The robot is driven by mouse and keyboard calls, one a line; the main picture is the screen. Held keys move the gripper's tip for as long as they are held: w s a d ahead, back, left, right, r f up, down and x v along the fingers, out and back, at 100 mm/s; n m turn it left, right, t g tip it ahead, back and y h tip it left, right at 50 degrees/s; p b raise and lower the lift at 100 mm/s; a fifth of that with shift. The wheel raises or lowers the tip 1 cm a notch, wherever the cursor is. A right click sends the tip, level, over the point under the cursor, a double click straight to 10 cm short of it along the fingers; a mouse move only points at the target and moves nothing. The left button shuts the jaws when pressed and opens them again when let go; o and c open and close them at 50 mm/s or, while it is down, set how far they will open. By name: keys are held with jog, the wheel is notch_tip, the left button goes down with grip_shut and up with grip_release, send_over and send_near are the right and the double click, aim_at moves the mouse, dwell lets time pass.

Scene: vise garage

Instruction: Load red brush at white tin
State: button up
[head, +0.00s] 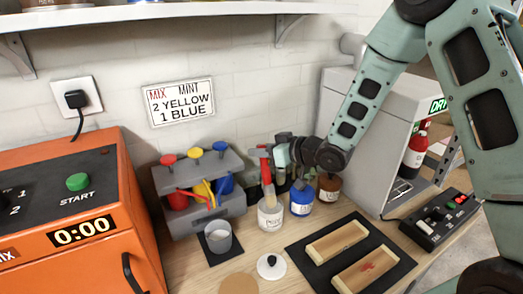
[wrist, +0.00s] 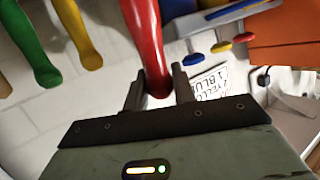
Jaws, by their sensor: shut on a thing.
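My gripper (head: 273,158) is shut on the red brush (head: 265,168), near the back of the bench. In the head view the brush points down, with its pale bristles over the mouth of the white tin (head: 270,217). I cannot tell whether the bristle tips are inside the tin. In the wrist view the red brush handle (wrist: 147,40) sits between the two fingertips (wrist: 160,92). The white tin stands upright and open on the bench, left of the blue tin (head: 301,201).
A brown tin (head: 328,187) stands right of the blue tin. A dark mat (head: 295,251) holds two wooden pieces.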

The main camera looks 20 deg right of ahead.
jog(key=shift+f+b, duration=0.6)
jog(key=shift+f, duration=0.1)
dwell(1.6)
jog(key=shift+r+p, duration=2.6)
jog(key=shift+r, duration=1.05)
jog(key=shift+f, duration=0.1)
